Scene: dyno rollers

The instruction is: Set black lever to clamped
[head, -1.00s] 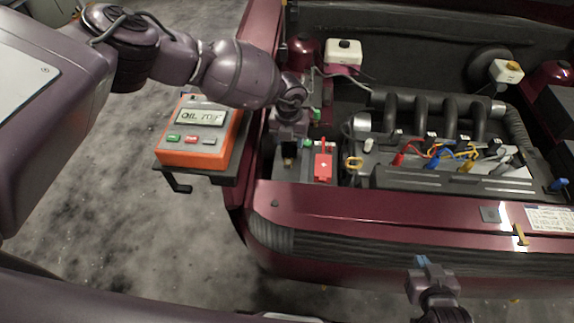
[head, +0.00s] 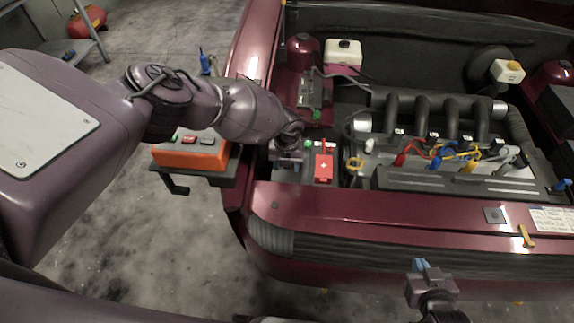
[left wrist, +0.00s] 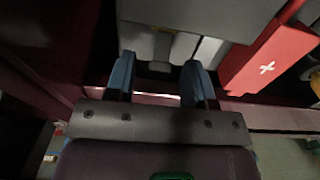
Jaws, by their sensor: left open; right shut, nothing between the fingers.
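My left gripper (head: 287,160) is over the left part of the battery (head: 308,172) in the front left corner of the engine bay. In the left wrist view its two blue fingers (left wrist: 158,78) are apart, with grey parts (left wrist: 162,45) showing between and beyond them. I cannot make out the black lever; the gripper or the dark shadow may hide it. A red cover with a white cross (head: 324,166) is just right of the gripper, and it also shows in the left wrist view (left wrist: 268,62). My right gripper (head: 420,265) is shut and empty in front of the bumper.
An orange tester (head: 190,153) sits on a dark shelf left of the car, partly behind my left arm. The engine (head: 450,180) with coloured leads lies to the right. The maroon front panel (head: 380,213) borders the bay. A black box (head: 312,92) lies behind the battery.

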